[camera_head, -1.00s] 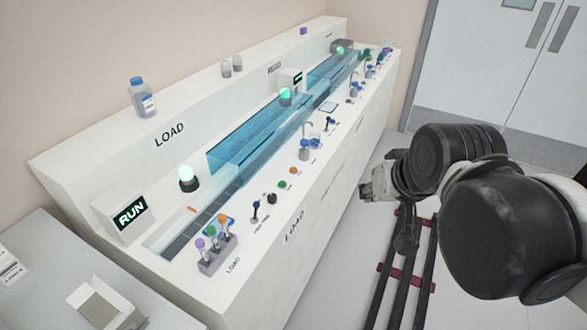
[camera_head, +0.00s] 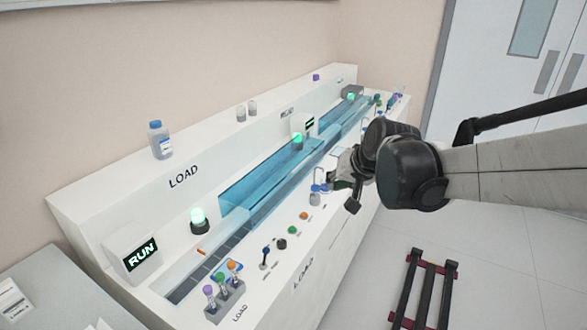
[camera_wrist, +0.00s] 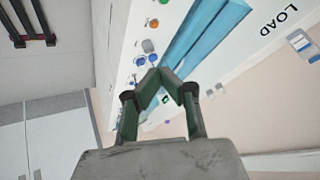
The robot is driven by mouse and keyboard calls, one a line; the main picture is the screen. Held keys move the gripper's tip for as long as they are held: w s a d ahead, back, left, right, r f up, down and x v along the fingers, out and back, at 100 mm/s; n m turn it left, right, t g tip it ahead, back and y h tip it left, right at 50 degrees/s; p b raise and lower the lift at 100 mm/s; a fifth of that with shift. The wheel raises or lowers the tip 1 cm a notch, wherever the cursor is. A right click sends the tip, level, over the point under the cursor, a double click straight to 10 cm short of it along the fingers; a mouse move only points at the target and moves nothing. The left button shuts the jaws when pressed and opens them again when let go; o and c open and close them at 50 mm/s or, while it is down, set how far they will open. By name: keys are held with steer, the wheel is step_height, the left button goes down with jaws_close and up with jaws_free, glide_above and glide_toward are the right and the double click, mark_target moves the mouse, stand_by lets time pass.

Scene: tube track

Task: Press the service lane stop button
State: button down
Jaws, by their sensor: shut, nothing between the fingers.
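My gripper (camera_head: 336,180) is beside the front edge of the long white bench (camera_head: 200,180) in the head view, around mid-length. In the wrist view my gripper (camera_wrist: 160,78) has its green fingers meeting at the tips, with nothing between them. On the bench top near LOAD are a green button (camera_head: 281,244), a dark knob (camera_head: 293,229) and an orange button (camera_head: 304,216), all nearer the camera than my gripper. Their labels are too small to read, so I cannot tell which control is the service lane stop button. The far-end controls are partly hidden by my arm.
A tube rack (camera_head: 226,300) and a lever (camera_head: 266,254) stand at the near end. A RUN display (camera_head: 140,255) and a green lamp (camera_head: 198,221) are lit. Clear blue covers (camera_head: 270,175) run along the bench.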

steer(key=w+a+f+y, duration=0.1)
steer(key=w+a+f, duration=0.15)
steer(key=w, duration=0.25)
steer(key=w+a+f, duration=0.1)
steer(key=w+f, duration=0.2)
steer(key=w, duration=0.2)
steer(key=m+y+p, duration=0.1)
glide_above(305, 214)
step_height(305, 214, down, 7)
steer(key=shift+r, duration=0.15)
step_height(305, 214, down, 8)
steer(key=b, duration=0.4)
steer(key=shift+s+r, duration=0.1)
steer(key=shift+r, duration=0.1)
steer(key=shift+f+b, duration=0.6)
steer(key=shift+f, duration=0.05)
stand_by(0.4)
steer(key=shift+f+b, duration=0.4)
steer(key=shift+b, duration=0.1)
